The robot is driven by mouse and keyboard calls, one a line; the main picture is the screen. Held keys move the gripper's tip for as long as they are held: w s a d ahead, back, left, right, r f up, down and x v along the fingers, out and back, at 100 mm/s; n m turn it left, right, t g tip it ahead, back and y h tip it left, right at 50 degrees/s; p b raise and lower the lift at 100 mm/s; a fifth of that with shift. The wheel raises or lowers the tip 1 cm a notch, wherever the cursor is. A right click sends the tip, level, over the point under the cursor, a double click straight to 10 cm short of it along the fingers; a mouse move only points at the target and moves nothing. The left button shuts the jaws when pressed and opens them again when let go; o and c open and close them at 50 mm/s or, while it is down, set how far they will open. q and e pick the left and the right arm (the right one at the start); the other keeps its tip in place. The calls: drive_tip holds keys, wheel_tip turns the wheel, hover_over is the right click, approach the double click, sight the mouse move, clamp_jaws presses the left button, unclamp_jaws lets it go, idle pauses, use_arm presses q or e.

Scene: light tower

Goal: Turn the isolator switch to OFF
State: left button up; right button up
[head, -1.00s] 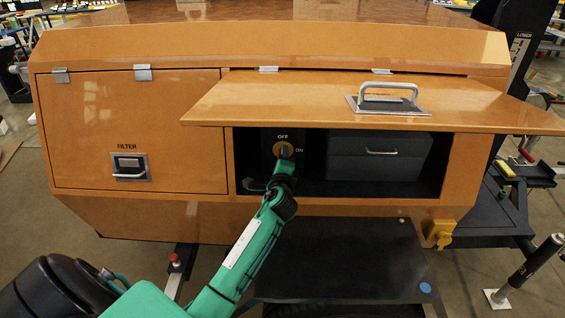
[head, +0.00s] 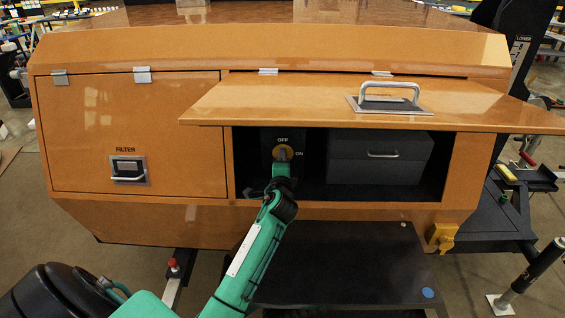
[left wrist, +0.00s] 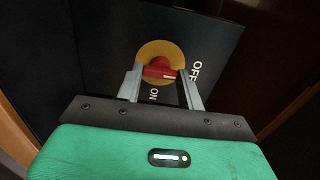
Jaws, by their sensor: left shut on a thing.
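The isolator switch (head: 282,153) is a yellow disc on a dark panel inside the open right compartment. OFF is printed above it and ON to its right in the head view. The left wrist view shows its red handle (left wrist: 159,72) on the yellow disc, with OFF to the right and ON below. My left gripper (left wrist: 160,76) is shut on the handle, one finger on each side. In the head view my left gripper (head: 281,164) covers the lower part of the switch. I cannot tell exactly which mark the handle points to. My right gripper is out of view.
The raised orange door (head: 290,103) with a metal handle overhangs the compartment. A dark grey box (head: 375,168) stands right of the switch. The closed FILTER door (head: 90,130) is at left. A black step (head: 340,265) lies below the opening.

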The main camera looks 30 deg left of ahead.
use_arm(q)
drive_tip(key=o, duration=1)
drive_tip(key=b+v, duration=0.1)
drive_tip(key=v, duration=1.2)
drive_tip(key=shift+s, duration=0.4)
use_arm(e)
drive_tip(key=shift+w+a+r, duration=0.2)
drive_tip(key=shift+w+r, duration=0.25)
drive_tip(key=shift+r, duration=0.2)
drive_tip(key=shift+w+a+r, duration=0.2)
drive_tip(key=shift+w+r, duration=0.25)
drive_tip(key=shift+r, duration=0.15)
use_arm(q)
drive_tip(key=shift+d, duration=0.15)
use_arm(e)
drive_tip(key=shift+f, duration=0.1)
